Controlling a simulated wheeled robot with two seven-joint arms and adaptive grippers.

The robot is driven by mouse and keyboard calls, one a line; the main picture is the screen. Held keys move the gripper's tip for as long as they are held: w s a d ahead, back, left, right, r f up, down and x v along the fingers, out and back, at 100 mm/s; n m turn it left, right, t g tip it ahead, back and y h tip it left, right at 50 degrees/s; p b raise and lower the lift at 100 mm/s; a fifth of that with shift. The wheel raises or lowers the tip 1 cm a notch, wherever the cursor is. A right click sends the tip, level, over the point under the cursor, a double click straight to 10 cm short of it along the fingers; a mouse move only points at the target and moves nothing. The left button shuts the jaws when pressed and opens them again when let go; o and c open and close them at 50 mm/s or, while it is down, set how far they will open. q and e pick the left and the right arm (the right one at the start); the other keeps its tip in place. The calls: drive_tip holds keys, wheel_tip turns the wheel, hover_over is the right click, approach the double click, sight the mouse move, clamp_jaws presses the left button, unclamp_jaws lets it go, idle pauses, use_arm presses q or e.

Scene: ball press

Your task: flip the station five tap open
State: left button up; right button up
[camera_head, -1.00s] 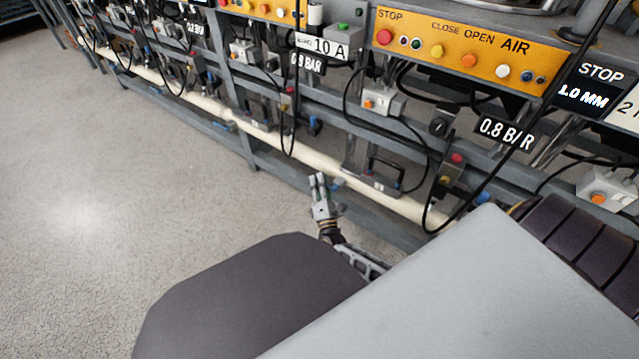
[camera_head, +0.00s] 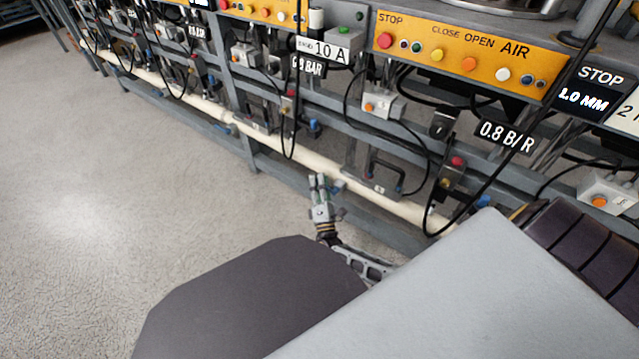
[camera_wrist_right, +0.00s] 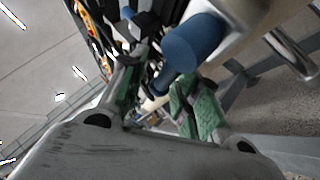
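My right gripper (camera_head: 318,180) is low in front of the cream pipe (camera_head: 312,162), in the middle of the head view. In the right wrist view its two green-padded fingers (camera_wrist_right: 160,98) are apart. A blue tap handle (camera_wrist_right: 192,44) is just beyond them, beside the pale pipe, and a narrower blue part shows in the gap between the fingers. I cannot tell whether the fingers touch it. In the head view a small bluish part (camera_head: 339,186) shows right beside the fingertips. I cannot read a station number on this tap. My left gripper is not in view.
Grey rack beams (camera_head: 375,207) run above and below the pipe. A dark bracket handle (camera_head: 387,166) and hanging black cables are to the right. Another blue tap (camera_head: 313,125) is farther along. An orange button panel (camera_head: 465,50) is above. The floor at left is clear.

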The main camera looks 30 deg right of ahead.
drive_tip(key=shift+d+f+n+y, duration=0.1)
drive_tip(key=shift+f+n+y, duration=0.2)
drive_tip(key=shift+n, duration=0.1)
idle(0.4)
